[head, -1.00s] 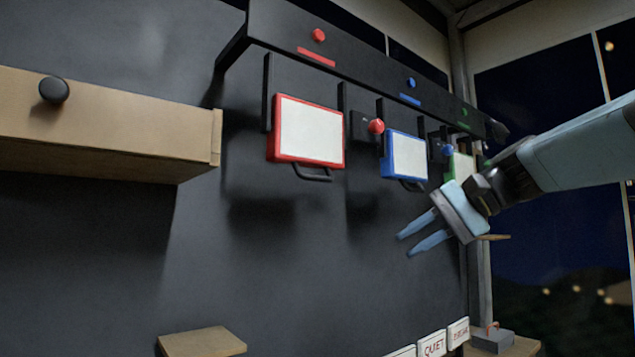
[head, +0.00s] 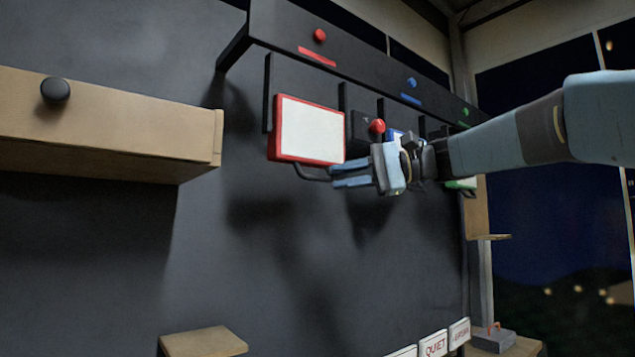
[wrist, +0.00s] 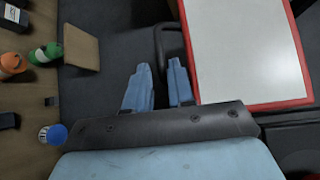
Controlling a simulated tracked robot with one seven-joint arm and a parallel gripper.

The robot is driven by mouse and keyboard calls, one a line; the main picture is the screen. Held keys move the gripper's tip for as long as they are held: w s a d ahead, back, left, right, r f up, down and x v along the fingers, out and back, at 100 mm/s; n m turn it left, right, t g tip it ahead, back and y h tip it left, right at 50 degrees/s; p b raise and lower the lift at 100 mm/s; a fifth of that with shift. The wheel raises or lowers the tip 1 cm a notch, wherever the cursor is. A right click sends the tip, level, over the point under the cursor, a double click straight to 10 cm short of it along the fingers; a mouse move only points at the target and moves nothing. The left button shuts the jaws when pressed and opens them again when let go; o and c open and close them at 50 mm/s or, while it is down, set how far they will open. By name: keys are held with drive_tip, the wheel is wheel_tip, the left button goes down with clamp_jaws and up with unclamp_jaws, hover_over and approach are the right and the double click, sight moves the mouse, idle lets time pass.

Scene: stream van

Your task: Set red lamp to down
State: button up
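The red lamp (head: 308,130) is a white panel in a red frame, hanging on a dark rail on the wall. It fills the upper right of the wrist view (wrist: 245,50). A black loop handle (head: 311,174) sticks out below its frame and also shows in the wrist view (wrist: 158,45). My gripper (head: 340,175) is at the lower right corner of the lamp, its fingers pointing left at the handle. In the wrist view my gripper (wrist: 158,75) has its two fingers apart, tips close to the handle. I cannot tell whether they touch it.
A red-knobbed lever (head: 377,126) is right of the lamp, just above my gripper. My arm mostly hides the blue lamp (head: 397,134) and green lamp (head: 462,184). A wooden box with a black knob (head: 55,90) juts out at left. The wall below is clear.

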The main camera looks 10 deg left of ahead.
sight(326, 180)
drive_tip(key=a, duration=0.4)
drive_tip(key=a+f, duration=0.1)
drive_tip(key=a, duration=0.1)
drive_tip(key=shift+s+a, duration=0.25)
drive_tip(key=shift+s, duration=0.05)
clamp_jaws()
drive_tip(key=shift+f, duration=0.1)
